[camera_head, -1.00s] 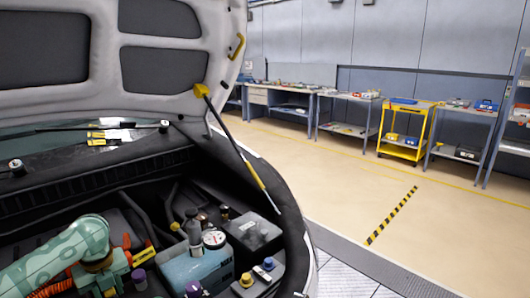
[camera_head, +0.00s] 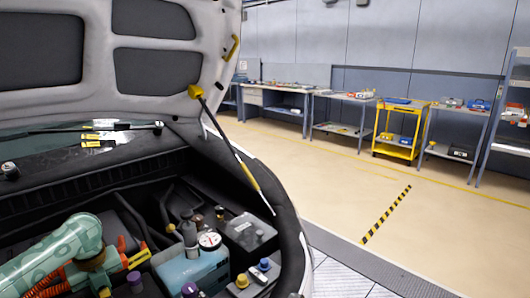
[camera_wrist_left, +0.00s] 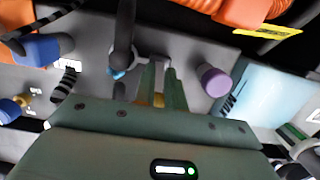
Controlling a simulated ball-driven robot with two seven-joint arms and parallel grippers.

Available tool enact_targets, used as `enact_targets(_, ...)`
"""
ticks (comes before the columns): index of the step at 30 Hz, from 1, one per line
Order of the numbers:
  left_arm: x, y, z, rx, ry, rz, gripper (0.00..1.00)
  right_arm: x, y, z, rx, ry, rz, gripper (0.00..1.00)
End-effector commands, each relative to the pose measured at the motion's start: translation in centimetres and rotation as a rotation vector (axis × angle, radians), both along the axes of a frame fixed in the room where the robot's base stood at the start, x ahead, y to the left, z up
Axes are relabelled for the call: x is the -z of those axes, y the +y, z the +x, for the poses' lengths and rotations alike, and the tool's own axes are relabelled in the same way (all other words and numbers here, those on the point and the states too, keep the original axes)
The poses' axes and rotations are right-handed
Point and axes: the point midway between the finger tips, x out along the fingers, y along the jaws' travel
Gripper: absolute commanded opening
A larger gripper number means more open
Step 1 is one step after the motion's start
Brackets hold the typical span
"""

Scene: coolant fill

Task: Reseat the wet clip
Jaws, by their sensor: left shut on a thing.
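A dark hose (camera_wrist_left: 124,35) with a cyan end runs just left of the fingertips. A purple cap (camera_wrist_left: 215,80) is to their right, apart from them. I cannot tell whether anything is wet. My right gripper is in neither view.
The hood prop (camera_head: 232,145) slants over the bay's right side. Open floor and a yellow cart (camera_head: 398,130) are beyond.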

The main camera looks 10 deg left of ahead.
Motion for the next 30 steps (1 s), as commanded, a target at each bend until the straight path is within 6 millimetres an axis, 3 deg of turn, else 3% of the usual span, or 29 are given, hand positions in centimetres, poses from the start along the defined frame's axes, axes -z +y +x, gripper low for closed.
enact_targets(23, -0.4, 1.1, 0.9, 0.000, 0.000, 0.000, 0.00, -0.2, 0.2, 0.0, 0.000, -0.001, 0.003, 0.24)
enact_targets(26, -0.4, 1.1, 0.9, 0.001, 0.001, -0.001, 0.24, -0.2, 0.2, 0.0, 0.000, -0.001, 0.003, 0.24)
enact_targets(30, -0.4, 1.1, 0.9, 0.001, 0.001, -0.001, 0.24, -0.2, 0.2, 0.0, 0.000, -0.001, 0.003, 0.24)
